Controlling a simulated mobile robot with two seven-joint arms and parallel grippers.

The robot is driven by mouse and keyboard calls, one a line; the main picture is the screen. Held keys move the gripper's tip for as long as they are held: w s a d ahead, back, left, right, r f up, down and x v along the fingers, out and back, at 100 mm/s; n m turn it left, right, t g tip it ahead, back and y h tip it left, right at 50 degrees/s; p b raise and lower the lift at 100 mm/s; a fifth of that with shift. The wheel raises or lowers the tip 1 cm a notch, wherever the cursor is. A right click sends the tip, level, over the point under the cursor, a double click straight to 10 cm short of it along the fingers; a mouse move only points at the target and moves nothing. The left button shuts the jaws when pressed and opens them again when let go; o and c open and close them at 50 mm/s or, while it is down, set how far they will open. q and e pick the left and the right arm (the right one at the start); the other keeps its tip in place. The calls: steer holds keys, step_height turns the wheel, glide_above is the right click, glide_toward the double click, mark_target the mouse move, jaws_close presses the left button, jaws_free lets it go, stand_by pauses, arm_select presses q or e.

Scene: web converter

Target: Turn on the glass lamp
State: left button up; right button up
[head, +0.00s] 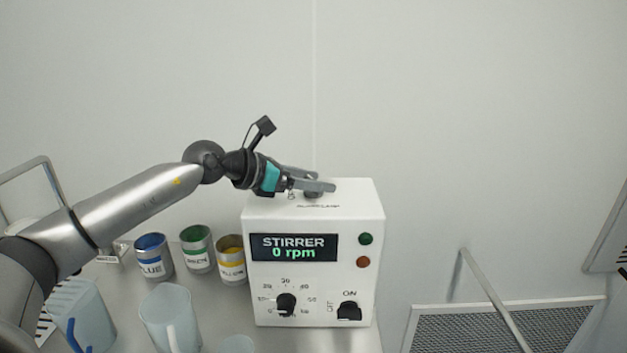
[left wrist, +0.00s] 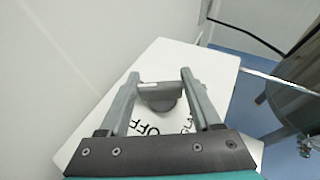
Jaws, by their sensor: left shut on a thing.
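No glass lamp is recognisable in either view. A white box with a display reading "STIRRER 0 rpm" (head: 262,280) stands on the bench. A dark grey rotary knob (head: 312,195) sits on its top face, beside printed lettering. My left gripper (head: 318,185) reaches over the box top from the left and is shut on this knob. In the left wrist view the knob (left wrist: 160,96) lies between the two fingers of the left gripper (left wrist: 159,78), with "OFF" lettering close by. My right gripper is not in view.
The box front has a black dial (head: 286,304), an ON/OFF switch (head: 349,311), and green (head: 366,239) and orange (head: 363,262) round parts. Blue (head: 153,256), green (head: 197,249) and yellow (head: 232,259) labelled cans and a pale jug (head: 169,318) stand left of it.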

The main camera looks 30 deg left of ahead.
arm_select(q)
steer(key=shift+m+g+h+b, duration=0.3)
steer(key=shift+m+h+b, duration=0.3)
steer(key=shift+h+b, duration=0.15)
steer(key=shift+m+g+h+b, duration=0.35)
steer(key=shift+m+g+h, duration=0.05)
steer(key=shift+m+h, duration=0.2)
steer(key=shift+r+m+g+h, duration=0.1)
steer(key=shift+m+g+h, duration=0.5)
steer(key=shift+m, duration=0.1)
steer(key=shift+m+g+h, duration=0.75)
steer(key=shift+m+g, duration=0.25)
steer(key=shift+m, duration=0.4)
steer(key=o, duration=1.4)
steer(key=shift+a, duration=0.1)
